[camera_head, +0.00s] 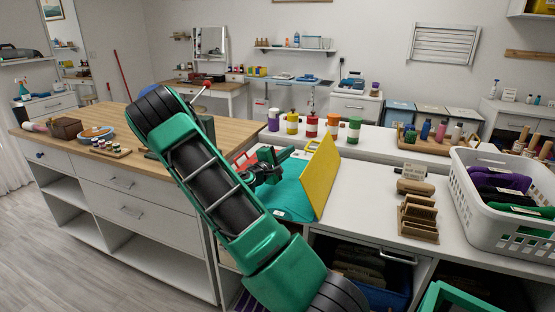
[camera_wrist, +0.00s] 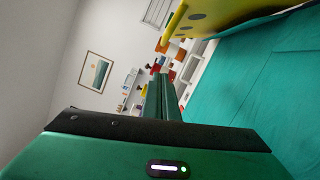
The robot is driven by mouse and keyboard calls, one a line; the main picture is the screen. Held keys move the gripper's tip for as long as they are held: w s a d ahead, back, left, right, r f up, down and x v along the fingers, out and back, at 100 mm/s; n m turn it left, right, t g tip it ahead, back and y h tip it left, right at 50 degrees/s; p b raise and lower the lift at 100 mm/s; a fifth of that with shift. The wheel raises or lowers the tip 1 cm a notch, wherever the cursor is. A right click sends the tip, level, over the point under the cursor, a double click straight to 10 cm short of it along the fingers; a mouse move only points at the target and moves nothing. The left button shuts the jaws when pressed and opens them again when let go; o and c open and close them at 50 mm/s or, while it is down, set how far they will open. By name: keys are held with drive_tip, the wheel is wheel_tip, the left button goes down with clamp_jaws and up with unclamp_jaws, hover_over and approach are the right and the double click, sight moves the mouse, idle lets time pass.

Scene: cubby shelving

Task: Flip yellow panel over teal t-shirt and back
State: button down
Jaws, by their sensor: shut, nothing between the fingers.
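The yellow panel (camera_head: 319,174) stands tilted up at the right side of the teal t-shirt (camera_head: 290,199) on the white counter. The t-shirt lies spread out, partly hidden behind my green arm. My gripper (camera_head: 257,168) is shut and empty, low over the t-shirt and left of the panel, apart from it as far as I can tell. In the wrist view the closed fingers (camera_wrist: 163,92) point past the t-shirt (camera_wrist: 262,75), with the panel's yellow underside (camera_wrist: 215,22) and its dark round spots above.
A row of paint jars (camera_head: 311,127) stands behind the panel. Wooden holders (camera_head: 418,217) and a white laundry basket (camera_head: 484,217) stand to the right. A wooden-topped cabinet (camera_head: 98,155) is on the left.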

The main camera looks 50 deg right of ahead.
drive_tip(key=shift+s+d+r, duration=0.2)
drive_tip(key=shift+s, duration=0.4)
drive_tip(key=shift+s+d+r, duration=0.2)
drive_tip(key=shift+s, duration=0.45)
drive_tip(key=shift+s+d+r, duration=0.2)
drive_tip(key=shift+s, duration=0.4)
